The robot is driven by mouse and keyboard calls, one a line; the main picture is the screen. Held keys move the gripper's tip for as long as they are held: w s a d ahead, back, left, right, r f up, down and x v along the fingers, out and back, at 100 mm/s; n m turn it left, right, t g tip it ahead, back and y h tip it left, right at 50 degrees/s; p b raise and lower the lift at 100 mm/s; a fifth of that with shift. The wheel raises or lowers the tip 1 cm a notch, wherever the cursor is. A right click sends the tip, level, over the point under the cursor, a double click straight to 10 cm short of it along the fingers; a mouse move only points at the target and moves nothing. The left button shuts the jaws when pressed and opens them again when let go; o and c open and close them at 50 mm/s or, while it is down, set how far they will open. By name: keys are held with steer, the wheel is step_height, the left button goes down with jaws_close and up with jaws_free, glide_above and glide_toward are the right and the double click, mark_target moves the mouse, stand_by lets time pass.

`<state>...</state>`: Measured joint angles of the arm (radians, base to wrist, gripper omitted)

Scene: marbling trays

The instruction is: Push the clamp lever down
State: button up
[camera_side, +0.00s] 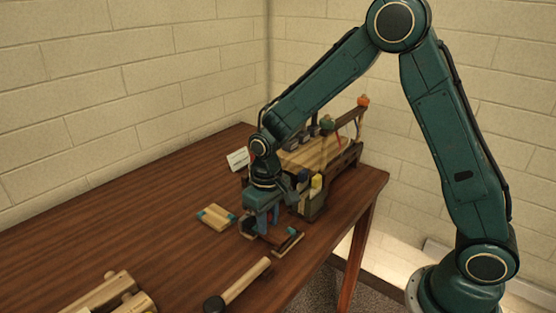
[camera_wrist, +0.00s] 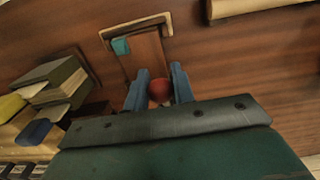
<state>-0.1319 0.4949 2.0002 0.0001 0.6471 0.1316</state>
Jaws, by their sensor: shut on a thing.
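My gripper (camera_side: 262,228) is low over the table, pointing down, at a small brown wooden fixture (camera_side: 289,243) that looks like the clamp. In the wrist view, the fixture (camera_wrist: 147,50) has a pale edge strip and a teal piece (camera_wrist: 121,46) at one corner. A round red knob (camera_wrist: 160,91), apparently the clamp lever's end, sits between my two blue fingers, and my gripper (camera_wrist: 160,88) is shut on it. The rest of the lever is hidden or not distinct, so its angle cannot be told.
A wooden block with teal ends (camera_side: 216,217) lies left of my gripper. A wooden rack with bottles (camera_side: 335,168) stands close behind. A wooden-handled tool (camera_side: 245,280) lies in front, with pale wooden pieces (camera_side: 105,293) at front left. The table's left part is clear.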

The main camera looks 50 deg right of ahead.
steer(key=shift+s, duration=0.1)
steer(key=o, duration=0.6)
steer(key=shift+c, duration=0.2)
steer(key=shift+f, duration=0.1)
steer(key=shift+c, duration=0.2)
steer(key=shift+o, duration=0.8)
steer(key=shift+r, duration=3.05)
